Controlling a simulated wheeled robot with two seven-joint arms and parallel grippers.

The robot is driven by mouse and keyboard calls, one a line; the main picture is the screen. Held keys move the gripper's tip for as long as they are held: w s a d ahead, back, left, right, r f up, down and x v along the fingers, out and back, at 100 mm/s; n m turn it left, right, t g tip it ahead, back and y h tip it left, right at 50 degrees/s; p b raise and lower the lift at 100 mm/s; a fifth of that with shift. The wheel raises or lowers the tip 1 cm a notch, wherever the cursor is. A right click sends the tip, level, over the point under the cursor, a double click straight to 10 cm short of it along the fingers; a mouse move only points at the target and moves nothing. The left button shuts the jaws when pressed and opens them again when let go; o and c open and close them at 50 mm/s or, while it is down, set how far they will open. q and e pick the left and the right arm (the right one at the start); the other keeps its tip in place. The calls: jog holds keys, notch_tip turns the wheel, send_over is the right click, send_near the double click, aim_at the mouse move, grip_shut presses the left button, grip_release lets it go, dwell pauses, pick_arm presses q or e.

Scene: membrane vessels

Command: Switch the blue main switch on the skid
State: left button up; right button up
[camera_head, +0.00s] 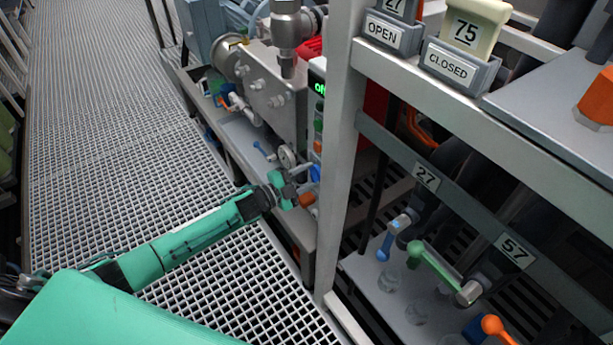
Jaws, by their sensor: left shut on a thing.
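The blue main switch (315,173) is on the skid's control panel, just left of the grey upright post. My left gripper (298,189) reaches it from the left, its arm stretched over the grating. Its fingers are shut at the blue switch, and they hide part of it. Which way the switch is turned is hard to tell. Above it, a small display (320,89) shows green letters starting with "O", cut off by the post. My right gripper is not in view.
The grey post (346,140) stands close to the right of my left gripper. A rack with numbered valve handles (432,262) fills the right. The grating walkway (110,130) is clear.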

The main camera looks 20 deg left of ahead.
pick_arm(q)
jog(key=o, duration=1)
jog(key=v, duration=1.4)
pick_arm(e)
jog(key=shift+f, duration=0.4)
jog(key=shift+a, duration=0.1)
